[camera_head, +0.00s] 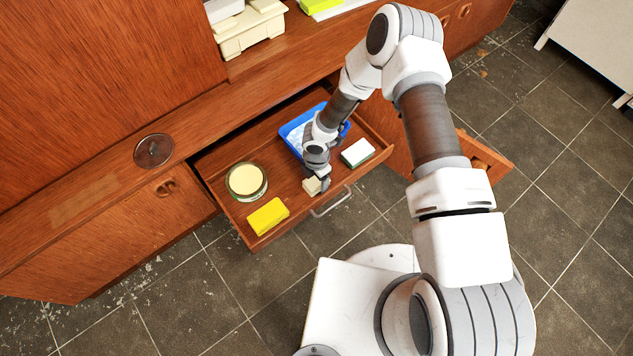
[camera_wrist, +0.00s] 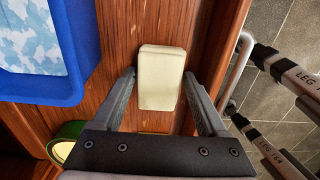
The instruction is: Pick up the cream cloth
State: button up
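The cream cloth (camera_wrist: 161,88) is a small folded block lying on the wooden drawer floor, near the drawer's front. In the head view the cloth (camera_head: 312,187) shows just below my gripper (camera_head: 318,181), which partly hides it. In the wrist view my gripper (camera_wrist: 159,75) is open, with one finger on each side of the cloth. A narrow gap shows at the left finger; at the right finger I cannot tell whether it touches.
The open drawer (camera_head: 222,170) also holds a blue tray (camera_head: 287,131) with a blue-white patterned item, a white-and-green sponge (camera_head: 357,152), a yellow sponge (camera_head: 267,216) and a round container (camera_head: 246,181). The drawer's front has a metal handle (camera_head: 332,203). A cabinet stands behind.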

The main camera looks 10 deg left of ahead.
jog(key=c, duration=1)
jog(key=shift+r, duration=0.55)
jog(key=r, duration=0.1)
jog(key=r+p, duration=0.2)
jog(key=r, duration=0.1)
jog(key=shift+w+d, duration=0.25)
jog(key=shift+d, duration=0.15)
jog(key=w+d+r+p, duration=0.1)
jog(key=d+r, duration=0.1)
jog(key=d, duration=0.1)
jog(key=w+d+r+p, duration=0.1)
jog(key=d+r, duration=0.1)
jog(key=d, duration=0.1)
jog(key=w+d+r+p, duration=0.1)
jog(key=w+d+r, duration=0.1)
jog(key=d, duration=0.2)
